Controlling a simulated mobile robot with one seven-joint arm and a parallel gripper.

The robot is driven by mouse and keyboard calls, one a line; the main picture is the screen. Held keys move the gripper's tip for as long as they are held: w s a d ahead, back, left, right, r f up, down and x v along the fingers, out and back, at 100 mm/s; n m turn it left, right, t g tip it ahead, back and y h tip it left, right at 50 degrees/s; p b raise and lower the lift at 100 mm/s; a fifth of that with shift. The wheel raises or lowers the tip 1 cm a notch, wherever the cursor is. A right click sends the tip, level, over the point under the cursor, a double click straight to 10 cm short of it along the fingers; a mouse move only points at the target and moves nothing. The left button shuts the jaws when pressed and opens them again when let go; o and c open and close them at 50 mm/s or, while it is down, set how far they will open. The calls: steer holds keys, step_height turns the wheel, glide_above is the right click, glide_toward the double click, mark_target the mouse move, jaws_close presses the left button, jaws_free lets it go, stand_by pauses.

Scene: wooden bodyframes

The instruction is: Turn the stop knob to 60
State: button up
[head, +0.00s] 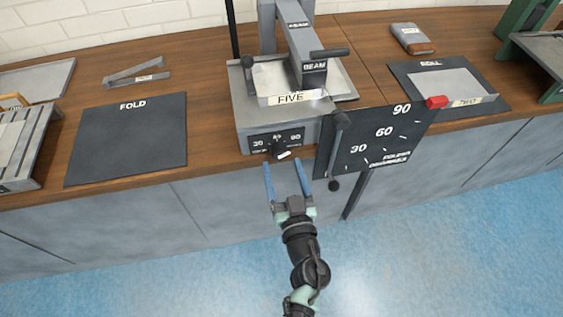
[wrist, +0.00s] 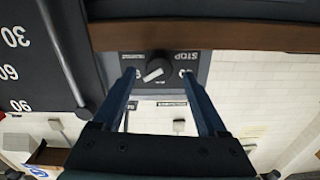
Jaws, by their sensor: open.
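The stop knob (head: 280,148) is a round black knob with a white pointer bar, on the small dark dial panel (head: 261,141) on the front of the grey press. The panel is marked 30, 60 and 90. In the wrist view the knob (wrist: 157,69) appears upside down, with the STOP label beside it and its pointer slanted; I cannot tell its exact reading. My gripper (head: 282,163) is open and empty, just in front of the press. In the wrist view its two blue fingers (wrist: 159,74) appear on either side of the knob; contact is not visible.
A large black 30-60-90 board (head: 377,146) with a lever (head: 335,150) stands close to the right of the knob. A counter edge runs near the panel. A FOLD mat (head: 127,142) lies left; a ROLL mat (head: 418,83) lies right. The blue floor in front is clear.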

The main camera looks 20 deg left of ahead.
mark_target(279, 151)
steer(key=shift+x, duration=1.2)
jaws_close()
